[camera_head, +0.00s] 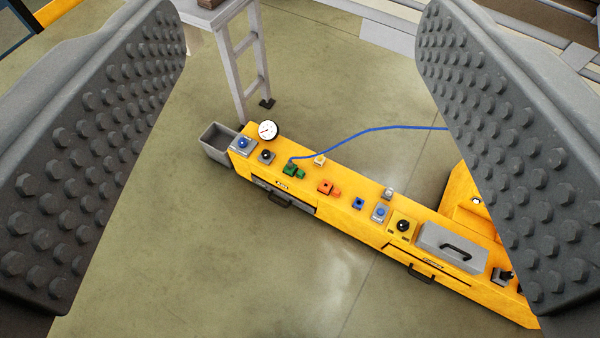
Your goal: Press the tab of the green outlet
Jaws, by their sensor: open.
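The green outlet (289,169) sits on top of the long yellow bench (340,218), left of the middle of the picture. A blue hose runs to it from the right. Its tab is too small to make out clearly; a small green piece (300,174) shows at its right side. My gripper (300,160) is open and empty. Its two grey studded jaws stand wide apart at the left and right edges of the picture. The bench lies well beyond the jaws, and nothing touches them.
Beside the green outlet are an orange outlet (325,187), a blue outlet (358,203), a gauge (267,130) and button boxes. The blue hose (390,128) arcs over the floor behind. A grey bin (214,143) stands at the bench's left end. The floor in front is clear.

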